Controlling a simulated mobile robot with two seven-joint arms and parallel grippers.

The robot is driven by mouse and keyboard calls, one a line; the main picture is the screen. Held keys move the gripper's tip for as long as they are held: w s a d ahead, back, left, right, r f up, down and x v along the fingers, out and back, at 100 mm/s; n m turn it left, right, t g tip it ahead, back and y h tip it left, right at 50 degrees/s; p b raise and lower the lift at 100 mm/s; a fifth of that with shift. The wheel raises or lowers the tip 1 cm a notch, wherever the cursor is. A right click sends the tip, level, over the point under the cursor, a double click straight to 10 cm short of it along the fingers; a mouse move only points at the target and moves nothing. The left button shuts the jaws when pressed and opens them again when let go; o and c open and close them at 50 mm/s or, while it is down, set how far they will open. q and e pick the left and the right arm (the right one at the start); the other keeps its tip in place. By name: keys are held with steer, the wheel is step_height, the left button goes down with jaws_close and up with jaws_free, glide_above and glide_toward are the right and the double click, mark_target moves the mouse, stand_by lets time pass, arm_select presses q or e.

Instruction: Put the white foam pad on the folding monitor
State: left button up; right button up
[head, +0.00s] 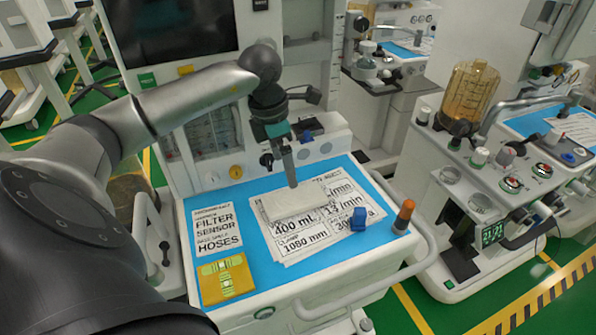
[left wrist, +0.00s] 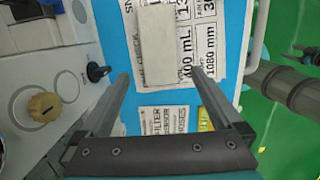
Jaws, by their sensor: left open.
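The white foam pad (head: 282,205) is a flat pale block lying on printed sheets on the blue cart top. It also shows in the left wrist view (left wrist: 156,45), ahead of the fingertips and in line with the space between them. My left gripper (head: 291,184) points down over the pad's far edge; in the left wrist view its fingers (left wrist: 160,74) are spread apart with nothing between them. I cannot tell from the head view whether they touch the pad. A large dark screen (head: 170,28) stands at the upper left; I cannot tell whether it is the folding monitor.
Another cart with an amber canister (head: 470,90) stands at right.

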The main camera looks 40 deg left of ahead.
arm_select(q)
glide_above(294, 197)
steer(key=s, duration=0.2)
step_height(294, 197, down, 5)
steer(key=shift+w+a, duration=0.15)
steer(key=shift+f, duration=0.45)
steer(key=shift+w+f+b, duration=0.2)
steer(key=shift+f+b, duration=0.1)
steer(key=shift+f, duration=0.05)
steer(key=f, duration=0.3)
steer(key=w+f, duration=0.1)
steer(key=shift+d+f, duration=0.15)
steer(key=shift+d, duration=0.1)
arm_select(e)
steer(key=shift+w+a+f, duration=0.1)
steer(key=shift+w+f, duration=0.45)
steer(key=shift+f, duration=0.05)
steer(key=shift+s, duration=0.1)
arm_select(q)
steer(key=shift+c, duration=0.6)
steer(key=c, duration=1.1)
step_height(294, 197, up, 20)
steer(key=shift+r+p, duration=0.1)
steer(key=shift+p, duration=0.95)
arm_select(e)
step_height(294, 197, up, 3)
steer(key=shift+f, duration=0.2)
